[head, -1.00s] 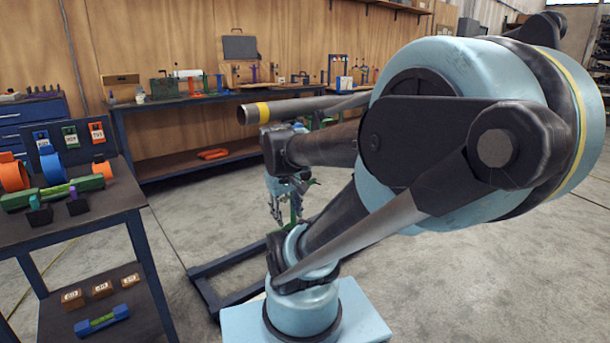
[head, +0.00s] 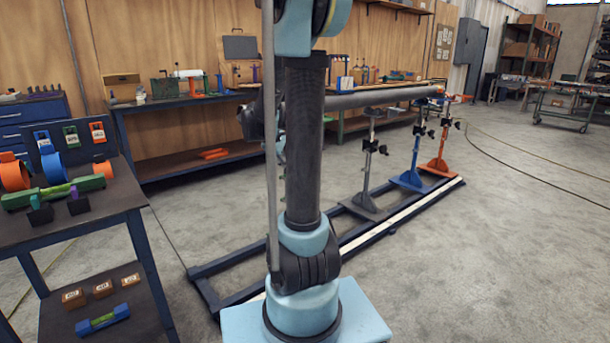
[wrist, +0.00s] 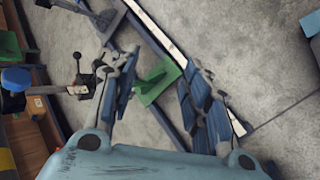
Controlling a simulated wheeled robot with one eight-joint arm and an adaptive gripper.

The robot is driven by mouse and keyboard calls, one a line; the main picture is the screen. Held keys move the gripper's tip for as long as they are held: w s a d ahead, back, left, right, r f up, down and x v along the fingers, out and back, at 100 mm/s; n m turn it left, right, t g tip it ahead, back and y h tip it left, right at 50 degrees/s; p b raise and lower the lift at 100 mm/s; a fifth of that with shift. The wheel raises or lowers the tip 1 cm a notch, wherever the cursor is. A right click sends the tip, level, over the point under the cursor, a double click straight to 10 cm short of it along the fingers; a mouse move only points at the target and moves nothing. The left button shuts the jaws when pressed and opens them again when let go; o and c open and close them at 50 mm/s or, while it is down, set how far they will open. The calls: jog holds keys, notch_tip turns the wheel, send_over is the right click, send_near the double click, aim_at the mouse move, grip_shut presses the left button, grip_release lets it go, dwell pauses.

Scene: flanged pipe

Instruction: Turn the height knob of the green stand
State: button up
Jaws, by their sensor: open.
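The green stand is mostly hidden behind my arm in the head view. In the wrist view its green base (wrist: 158,82) lies on the floor frame, beyond and between my fingers. A metal post (wrist: 52,90) with a black collar and knob (wrist: 82,86) is left of my left finger. It seems to be the green stand's post, but the finger hides where it meets the base. My gripper (wrist: 160,66) is open and empty, its two blue fingers spread apart. The knob is outside the fingers, and I cannot tell whether the left finger touches it.
The long grey pipe (head: 385,97) runs above the grey stand (head: 369,165), blue stand (head: 414,160) and orange stand (head: 440,150). These stand along a dark floor frame (head: 225,264). A tool cart (head: 135,205) is at the left.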

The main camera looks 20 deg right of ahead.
jog(key=w+d+f+n+t+h, duration=0.1)
jog(key=w+d+f+n+h, duration=0.15)
jog(key=w, duration=0.75)
jog(key=w+d+f+n+h, duration=0.15)
jog(key=w+f+n, duration=0.25)
jog(key=w, duration=0.7)
jog(key=w+a+f+n+t+h, duration=0.1)
jog(key=w+f+n+h, duration=0.2)
jog(key=w+f, duration=0.35)
jog(key=w+a+f+n+t+h, duration=0.1)
jog(key=w+f+n+h, duration=0.15)
jog(key=f, duration=0.65)
jog(key=shift+n, duration=0.3)
jog(key=x, duration=1.8)
jog(key=shift+w+a, duration=0.1)
jog(key=shift+w, duration=0.15)
grip_shut()
